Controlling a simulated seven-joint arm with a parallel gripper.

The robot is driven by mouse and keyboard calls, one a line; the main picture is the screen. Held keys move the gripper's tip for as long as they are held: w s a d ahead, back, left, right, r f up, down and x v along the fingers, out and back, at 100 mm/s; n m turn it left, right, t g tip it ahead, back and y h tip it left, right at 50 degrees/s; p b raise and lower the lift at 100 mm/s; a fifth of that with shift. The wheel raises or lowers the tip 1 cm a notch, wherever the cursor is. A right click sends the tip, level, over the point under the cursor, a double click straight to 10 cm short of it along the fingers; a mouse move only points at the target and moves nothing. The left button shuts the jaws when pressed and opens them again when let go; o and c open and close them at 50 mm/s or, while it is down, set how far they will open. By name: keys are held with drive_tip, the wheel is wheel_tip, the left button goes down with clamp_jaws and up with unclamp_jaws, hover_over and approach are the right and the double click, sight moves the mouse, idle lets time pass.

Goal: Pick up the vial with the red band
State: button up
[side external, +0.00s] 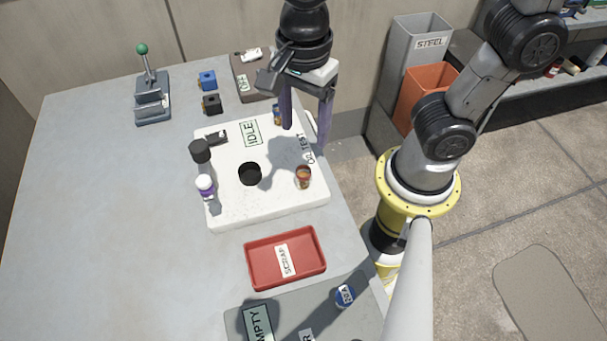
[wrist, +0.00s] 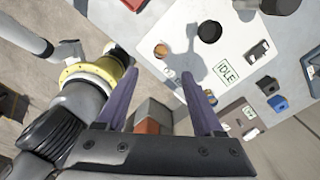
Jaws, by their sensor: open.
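A small amber vial with a reddish band (side external: 303,178) stands upright near the right edge of the white panel (side external: 235,207). Its brownish top shows in the wrist view (wrist: 161,50). My gripper (side external: 305,141) is open and empty, fingers pointing down, above the panel's back right part. The vial is nearer the side camera than the fingers and apart from them. In the wrist view, the vial lies beyond the fingertips (wrist: 160,74). A vial with a purple band (side external: 205,187) stands at the panel's left edge. A small blue and yellow item (side external: 277,115) is partly hidden by a finger.
A red scrap tray (side external: 257,279) lies in front. A lever fixture (side external: 152,98) and small blue (side external: 208,79) and black (side external: 212,103) blocks stand behind. The table's left side is clear.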

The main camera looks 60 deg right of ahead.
sight(304, 169)
wheel_tip(304, 169, down, 12)
drive_tip(key=shift+r, duration=0.2)
idle(0.4)
clamp_jaws()
